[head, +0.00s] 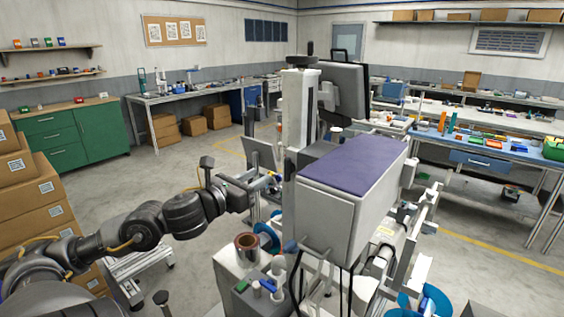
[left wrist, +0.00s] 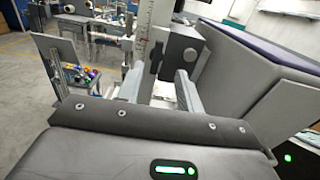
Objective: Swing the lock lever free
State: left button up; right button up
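The machine has an upright white column (head: 295,112) and a large grey box with a purple top (head: 352,172). In the left wrist view the column (left wrist: 152,35) carries a scale and a dark grey block (left wrist: 182,52). A small black lever-like part (left wrist: 157,56) sits on the block's left side; I take it as the lock lever, but cannot be sure. My left gripper (head: 264,184) is beside the column, left of the grey box. In the left wrist view its two fingers (left wrist: 160,84) are apart, with nothing seen between them, pointing towards the block. My right gripper is not in view.
The grey box (left wrist: 240,65) is close on the right of the left gripper. A copper-coloured roll (head: 247,246) and blue reels (head: 427,302) are low on the machine. Stacked cartons (head: 30,195) stand at the left. Open floor lies behind my left arm.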

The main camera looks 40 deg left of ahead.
aim_at(285, 162)
pick_arm(q)
jog(key=w+p, duration=0.1)
jog(key=w, duration=0.4)
jog(key=w+p, duration=0.2)
jog(key=w, duration=0.2)
jog(key=shift+w+a+r, duration=0.15)
jog(key=shift+w+a, duration=0.05)
jog(key=shift+w, duration=0.15)
jog(key=shift+w+f+p, duration=0.2)
jog(key=shift+w+p, duration=0.15)
jog(key=shift+w, duration=0.25)
jog(key=shift+c, duration=0.2)
grip_shut()
